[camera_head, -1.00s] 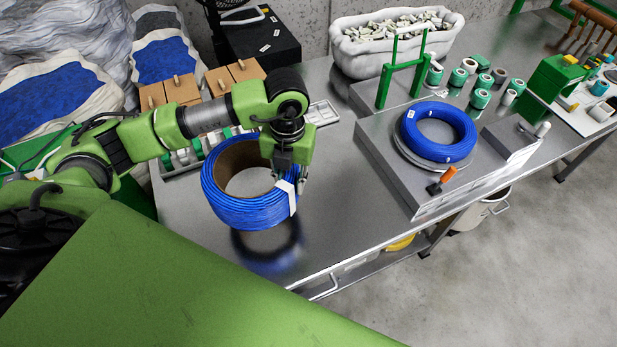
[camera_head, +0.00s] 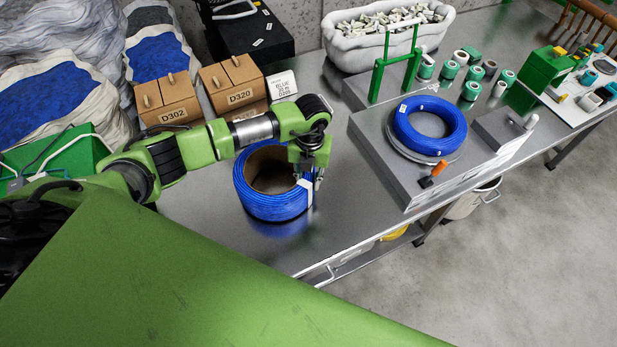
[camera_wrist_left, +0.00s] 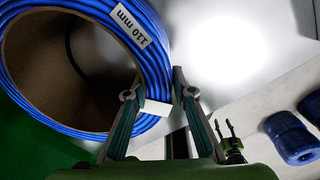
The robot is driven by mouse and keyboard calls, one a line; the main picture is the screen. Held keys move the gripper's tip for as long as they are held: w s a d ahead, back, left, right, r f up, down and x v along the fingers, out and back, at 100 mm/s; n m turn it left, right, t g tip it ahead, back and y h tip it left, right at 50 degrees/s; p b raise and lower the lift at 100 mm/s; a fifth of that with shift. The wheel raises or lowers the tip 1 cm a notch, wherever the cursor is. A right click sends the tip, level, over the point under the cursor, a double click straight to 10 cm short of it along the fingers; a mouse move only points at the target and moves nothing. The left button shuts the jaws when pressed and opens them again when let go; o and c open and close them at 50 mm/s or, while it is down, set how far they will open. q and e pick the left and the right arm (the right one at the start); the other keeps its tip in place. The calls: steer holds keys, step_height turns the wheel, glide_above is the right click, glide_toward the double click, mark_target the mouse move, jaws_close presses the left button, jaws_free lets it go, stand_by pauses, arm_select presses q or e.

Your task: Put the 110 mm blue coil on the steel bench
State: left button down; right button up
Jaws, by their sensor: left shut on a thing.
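The blue coil (camera_head: 272,202) with a brown core is at the steel bench (camera_head: 335,215), near its left part. In the left wrist view the coil (camera_wrist_left: 100,30) carries a label (camera_wrist_left: 131,25) reading 110 mm. My left gripper (camera_head: 306,172) is shut on the coil's right wall, by a white band. Its fingers (camera_wrist_left: 150,105) show on both sides of the wall in the left wrist view. The coil's underside is at or very near the bench top; I cannot tell if it touches.
Another blue coil (camera_head: 430,126) lies on a round plate on a grey raised unit (camera_head: 385,165) to the right. Cardboard boxes (camera_head: 238,90) and a dark case (camera_head: 255,38) stand behind. Bench surface between the held coil and the unit is clear.

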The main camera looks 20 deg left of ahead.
arm_select(q)
steer(key=shift+w+f, duration=0.1)
arm_select(e)
steer(key=shift+s+d+r, duration=0.1)
steer(key=shift+d+r, duration=0.05)
steer(key=shift+d, duration=0.1)
arm_select(q)
steer(key=shift+f, duration=0.2)
steer(key=c, duration=1.7)
jaws_free()
arm_select(e)
steer(key=shift+d, duration=0.15)
